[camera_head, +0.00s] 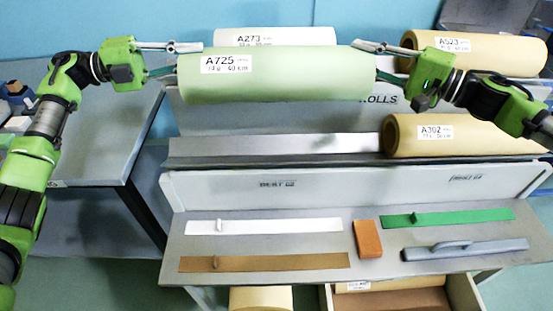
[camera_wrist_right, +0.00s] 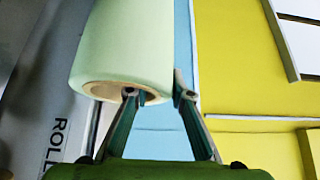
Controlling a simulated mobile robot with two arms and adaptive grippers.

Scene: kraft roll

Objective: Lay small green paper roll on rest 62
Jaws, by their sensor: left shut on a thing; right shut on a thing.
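The green paper roll (camera_head: 290,77), labelled A725, is held level at the top middle of the head view. My left gripper (camera_head: 174,59) is shut on its left end. My right gripper (camera_head: 378,62) is shut on its right end. In the right wrist view, one finger of the right gripper (camera_wrist_right: 158,92) is at the hollow core of the roll (camera_wrist_right: 125,45) and the other is outside its wall. A rest label (camera_head: 277,184) is on the grey front panel (camera_head: 370,190) below; its number is too small to read surely. The roll hides part of the rack behind.
A white roll A273 (camera_head: 262,37) lies behind the green roll. Tan rolls A523 (camera_head: 480,52) and A302 (camera_head: 450,135) lie at right. The shelf left of A302 (camera_head: 270,145) is bare. Coloured strips, an orange block (camera_head: 367,239) and a grey handled tool (camera_head: 465,249) lie in front.

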